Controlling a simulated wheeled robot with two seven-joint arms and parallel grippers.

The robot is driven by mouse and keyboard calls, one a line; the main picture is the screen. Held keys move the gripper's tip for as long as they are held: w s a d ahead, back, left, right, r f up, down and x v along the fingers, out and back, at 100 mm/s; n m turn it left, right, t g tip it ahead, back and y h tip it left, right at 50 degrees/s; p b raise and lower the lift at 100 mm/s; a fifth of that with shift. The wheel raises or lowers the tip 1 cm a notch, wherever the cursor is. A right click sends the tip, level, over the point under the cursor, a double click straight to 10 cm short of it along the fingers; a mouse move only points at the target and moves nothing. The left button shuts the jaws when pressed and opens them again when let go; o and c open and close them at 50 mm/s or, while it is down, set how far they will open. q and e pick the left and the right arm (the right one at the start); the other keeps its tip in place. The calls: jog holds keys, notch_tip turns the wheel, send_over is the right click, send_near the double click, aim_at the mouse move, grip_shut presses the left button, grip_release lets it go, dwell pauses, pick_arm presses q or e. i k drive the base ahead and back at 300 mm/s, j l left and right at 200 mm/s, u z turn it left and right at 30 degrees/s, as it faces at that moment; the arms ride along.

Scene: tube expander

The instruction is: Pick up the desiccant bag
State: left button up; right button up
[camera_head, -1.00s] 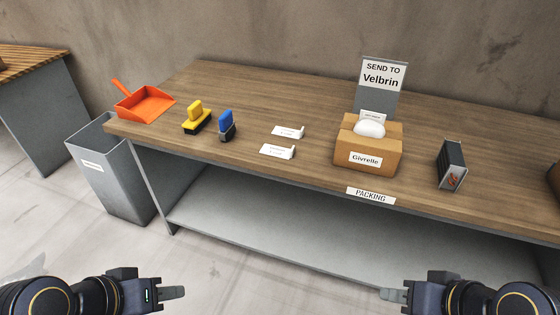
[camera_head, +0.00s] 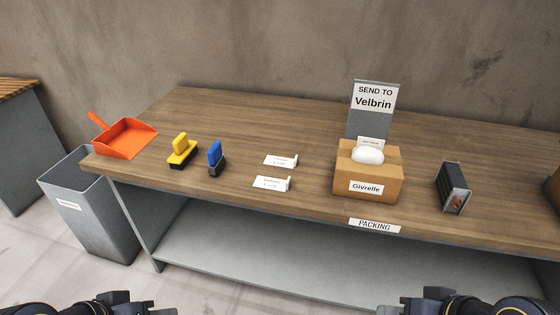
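Two small flat white pieces with print too small to read lie on the wooden workbench (camera_head: 320,140): a rear one (camera_head: 279,161) and a front one (camera_head: 271,183). A cardboard box labelled Givrelle (camera_head: 350,186) stands to their right, with a rounded white bundle (camera_head: 368,155) and a white card (camera_head: 370,142) at its open top. I cannot tell which of these white things is the desiccant bag. My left gripper (camera_head: 158,308) and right gripper (camera_head: 392,309) are at the bottom edge, partly cut off, in front of the bench and apart from everything on it.
An orange dustpan (camera_head: 126,138), a yellow brush (camera_head: 181,150) and a blue-handled tool (camera_head: 215,158) are on the left of the bench. A "SEND TO Velbrin" sign (camera_head: 374,97) stands behind the box. A dark grey unit (camera_head: 453,187) is to its right. A grey bin (camera_head: 92,212) stands beside the bench.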

aim_at(368, 150)
jog(key=i+j+z, duration=0.15)
jog(key=i+j, duration=0.2)
jog(key=i, duration=0.25)
jog(key=i+j+z, duration=0.15)
jog(key=i+j, duration=0.3)
jog(key=i, duration=0.15)
